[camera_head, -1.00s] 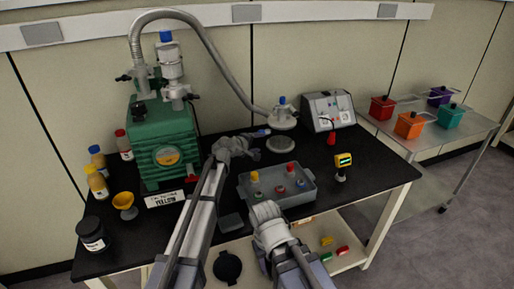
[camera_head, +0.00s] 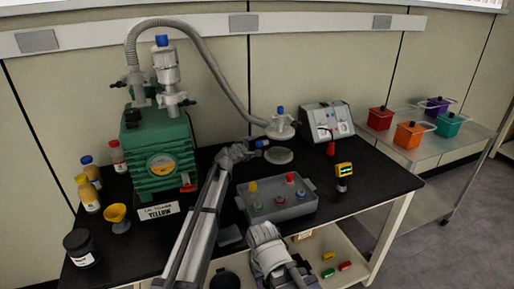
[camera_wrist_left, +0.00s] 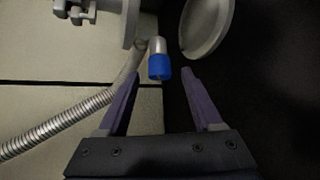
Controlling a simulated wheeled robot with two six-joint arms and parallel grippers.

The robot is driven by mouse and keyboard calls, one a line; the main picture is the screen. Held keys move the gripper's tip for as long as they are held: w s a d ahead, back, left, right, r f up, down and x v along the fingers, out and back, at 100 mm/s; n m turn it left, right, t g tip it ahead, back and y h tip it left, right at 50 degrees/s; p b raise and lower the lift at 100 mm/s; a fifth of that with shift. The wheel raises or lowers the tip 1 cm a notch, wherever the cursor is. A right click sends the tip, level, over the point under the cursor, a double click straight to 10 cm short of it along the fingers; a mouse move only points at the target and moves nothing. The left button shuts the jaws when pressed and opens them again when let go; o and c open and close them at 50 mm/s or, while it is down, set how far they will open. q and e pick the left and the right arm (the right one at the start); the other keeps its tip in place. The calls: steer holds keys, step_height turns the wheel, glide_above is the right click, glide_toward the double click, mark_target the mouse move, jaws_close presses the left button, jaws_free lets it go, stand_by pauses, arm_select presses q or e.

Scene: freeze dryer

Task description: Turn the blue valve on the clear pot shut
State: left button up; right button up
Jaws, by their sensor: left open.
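The blue valve (camera_head: 262,143) sticks out to the left at the side of the clear pot, between the white lid (camera_head: 284,129) and a round grey disc (camera_head: 279,156). The pot's clear wall is hard to make out. My left gripper (camera_head: 250,148) is right at the valve, to its left. In the left wrist view the blue valve (camera_wrist_left: 160,66) is on a pale stem, between and slightly beyond the open fingertips (camera_wrist_left: 159,73), with a gap visible on both sides. My right gripper is not seen.
A grey hose (camera_head: 215,66) runs from the green pump (camera_head: 160,155) to the lid. A grey tray with colored items (camera_head: 279,212) lies in front, and a grey instrument box (camera_head: 328,119) stands to the right.

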arm_select(q)
steer(key=shift+x, duration=1.2)
steer(key=shift+s, duration=0.1)
jaws_close()
